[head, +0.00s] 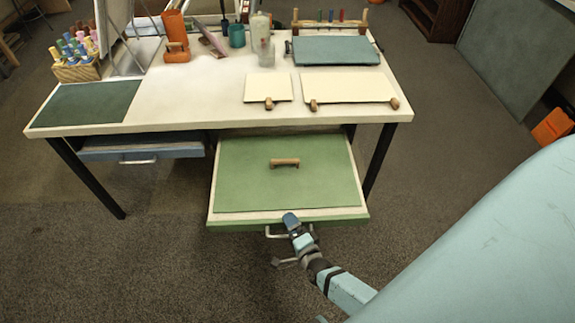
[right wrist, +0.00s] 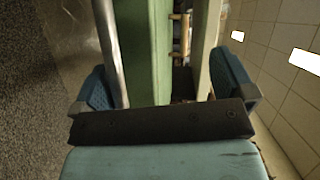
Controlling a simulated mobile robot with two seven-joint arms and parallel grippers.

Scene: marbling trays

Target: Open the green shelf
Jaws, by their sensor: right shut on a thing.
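The green shelf (head: 245,165) is a flat drawer pulled well out from under the table, with a wooden grip (head: 285,162) on its top board. Its metal handle (head: 275,234) is on the front edge. My right gripper (head: 292,238) is at that front edge, right of the handle's middle, and shut on it. In the right wrist view the metal bar of the handle (right wrist: 111,50) and the green front (right wrist: 147,50) lie between the two blue finger pads. The exact contact is partly hidden. My left gripper is in neither view.
The white table (head: 190,85) stands above the shelf, with dark legs on both sides. A blue-grey shelf (head: 140,150) is under its left side. Cream boards, a blue board, bottles and an orange container stand on top. Open carpet lies in front.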

